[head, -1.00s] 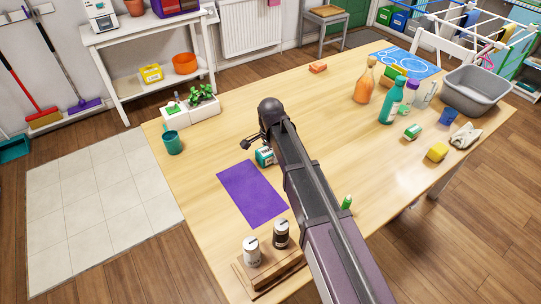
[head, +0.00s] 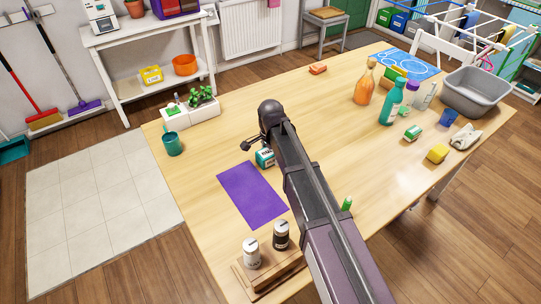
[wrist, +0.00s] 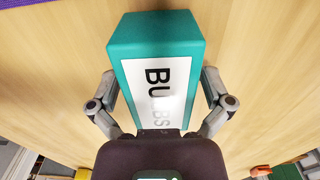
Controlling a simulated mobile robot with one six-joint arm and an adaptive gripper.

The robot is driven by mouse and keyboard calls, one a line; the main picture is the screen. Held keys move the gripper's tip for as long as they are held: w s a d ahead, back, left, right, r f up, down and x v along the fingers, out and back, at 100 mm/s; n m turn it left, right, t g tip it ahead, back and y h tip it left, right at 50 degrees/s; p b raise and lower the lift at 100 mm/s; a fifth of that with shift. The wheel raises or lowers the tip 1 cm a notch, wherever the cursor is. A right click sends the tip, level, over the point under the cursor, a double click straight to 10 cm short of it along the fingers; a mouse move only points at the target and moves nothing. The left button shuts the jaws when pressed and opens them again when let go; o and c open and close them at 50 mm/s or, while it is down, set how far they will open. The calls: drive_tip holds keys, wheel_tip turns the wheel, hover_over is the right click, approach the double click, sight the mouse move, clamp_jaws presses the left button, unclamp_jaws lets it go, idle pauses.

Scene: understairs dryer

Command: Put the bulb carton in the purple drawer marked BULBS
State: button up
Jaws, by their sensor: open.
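The bulb carton (wrist: 155,35) is a teal box with a white label reading BULBS. In the wrist view it lies between the two fingers of my gripper (wrist: 158,80), which is open with a finger along each side. I cannot tell whether either finger touches it. In the head view the carton (head: 265,157) sits on the wooden table, partly hidden by my arm. A purple-fronted unit (head: 180,5) stands on the white shelf at the back, cut off by the top edge; no BULBS marking is readable on it.
A purple mat (head: 251,193) lies beside the carton. A green cup (head: 173,143) and a white planter (head: 191,111) stand at the table's left edge. Two small jars (head: 252,252) stand on a wooden block at the front. Bottles (head: 391,103) and a grey basin (head: 477,90) are at right.

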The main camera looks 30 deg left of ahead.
drive_tip(key=shift+r, duration=0.15)
wheel_tip(320, 180, up, 12)
drive_tip(key=p, duration=1.2)
idle(0.9)
drive_tip(key=w+d+n, duration=0.1)
drive_tip(key=w+d, duration=0.3)
drive_tip(key=d, duration=1.1)
drive_tip(key=s+d+n, duration=0.2)
drive_tip(key=s+d, duration=0.1)
drive_tip(key=d, duration=1.4)
drive_tip(key=s+d+n, duration=0.2)
drive_tip(key=s+d, duration=0.1)
drive_tip(key=d, duration=1.5)
drive_tip(key=shift+s+d, duration=0.35)
drive_tip(key=shift+a, duration=0.1)
